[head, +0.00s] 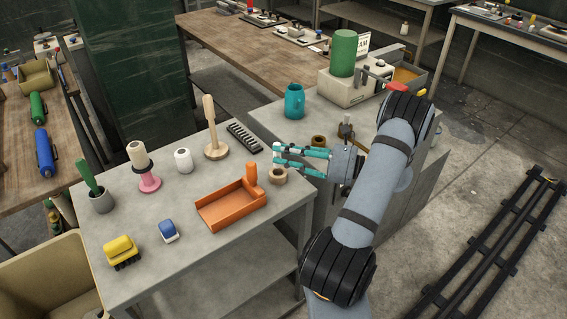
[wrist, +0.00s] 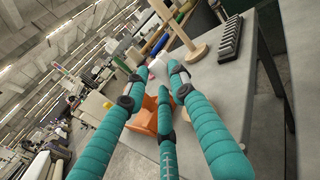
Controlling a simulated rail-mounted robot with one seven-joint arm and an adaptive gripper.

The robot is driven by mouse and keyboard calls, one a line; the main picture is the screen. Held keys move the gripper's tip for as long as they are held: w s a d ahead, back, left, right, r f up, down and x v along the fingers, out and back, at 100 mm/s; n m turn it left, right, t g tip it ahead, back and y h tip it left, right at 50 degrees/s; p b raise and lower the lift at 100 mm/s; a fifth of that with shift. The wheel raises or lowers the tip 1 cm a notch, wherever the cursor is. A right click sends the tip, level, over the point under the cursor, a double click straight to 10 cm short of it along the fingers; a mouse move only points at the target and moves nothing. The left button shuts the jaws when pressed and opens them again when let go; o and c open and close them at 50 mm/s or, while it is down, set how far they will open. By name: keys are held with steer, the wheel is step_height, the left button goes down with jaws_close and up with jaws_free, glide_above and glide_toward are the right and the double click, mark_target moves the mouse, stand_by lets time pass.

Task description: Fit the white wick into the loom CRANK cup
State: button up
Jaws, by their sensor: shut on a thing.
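My gripper (head: 284,156) has teal padded fingers and reaches left from my arm, above the right edge of the grey table. It is shut on a small white piece, the wick (head: 276,146), which shows at the fingertips and is mostly hidden by them. In the wrist view the three fingers of my gripper (wrist: 155,88) converge, but the wick is hard to tell from the pale things behind. Two small brown cups are near: one (head: 278,175) on the table's right edge just below the fingertips, one (head: 318,141) on the bench behind. No CRANK label is readable.
The grey table (head: 190,262) holds an orange tray (head: 232,206), a white roll (head: 183,160), a wooden stand (head: 215,150) and a black rack (head: 243,137). A teal mug (head: 294,101) and a machine with a green cylinder (head: 343,53) stand on the bench behind.

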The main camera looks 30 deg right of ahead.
mark_target(278, 165)
steer(key=shift+a+f, duration=0.25)
steer(key=shift+f, duration=1.7)
steer(key=o, duration=0.8)
steer(key=shift+f, duration=0.2)
steer(key=b+v, duration=0.1)
steer(key=v, duration=0.3)
steer(key=b+v, duration=0.1)
steer(key=v, duration=0.3)
steer(key=shift+s+d+f, duration=0.2)
steer(key=shift+s+d, duration=0.05)
steer(key=shift+d, duration=0.05)
steer(key=shift+v, duration=0.8)
steer(key=shift+c, duration=0.5)
